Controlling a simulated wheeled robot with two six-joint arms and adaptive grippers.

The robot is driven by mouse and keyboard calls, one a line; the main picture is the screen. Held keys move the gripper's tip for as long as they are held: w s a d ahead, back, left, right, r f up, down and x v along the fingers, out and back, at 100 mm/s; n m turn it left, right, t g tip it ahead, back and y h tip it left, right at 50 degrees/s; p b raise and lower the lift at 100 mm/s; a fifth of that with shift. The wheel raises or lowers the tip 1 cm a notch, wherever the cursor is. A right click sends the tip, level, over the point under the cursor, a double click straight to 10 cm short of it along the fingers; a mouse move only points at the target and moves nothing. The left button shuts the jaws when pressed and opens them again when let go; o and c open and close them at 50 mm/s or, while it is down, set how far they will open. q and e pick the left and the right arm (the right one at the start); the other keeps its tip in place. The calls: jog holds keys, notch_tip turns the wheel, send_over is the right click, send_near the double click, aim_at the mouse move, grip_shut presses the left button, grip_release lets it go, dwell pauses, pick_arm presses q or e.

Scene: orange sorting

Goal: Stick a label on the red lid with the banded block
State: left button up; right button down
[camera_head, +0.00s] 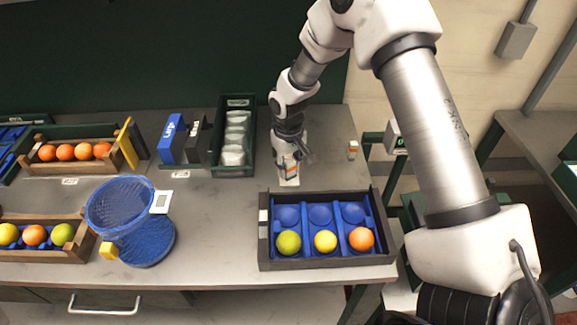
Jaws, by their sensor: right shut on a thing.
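My right gripper (291,160) points down over the middle of the table, behind the dark tray of fruit. It is shut on a small pale block with an orange band (291,172), taken to be the banded block; the fingers hide part of it. The block's lower end is at or just above the tabletop; I cannot tell which. Another small white and orange block (352,149) stands at the table's right edge. I make out no red lid in this view. My left gripper is not in view.
A dark tray (264,250) with blue cups holds a green, a yellow and an orange fruit. A blue mesh basket (120,205) stands at the left. A green bin (222,172) of clear containers and a blue box (172,140) stand behind. The table between basket and tray is clear.

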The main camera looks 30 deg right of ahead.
notch_tip(320, 180, up, 6)
jog(key=p, duration=0.4)
jog(key=shift+f, duration=0.1)
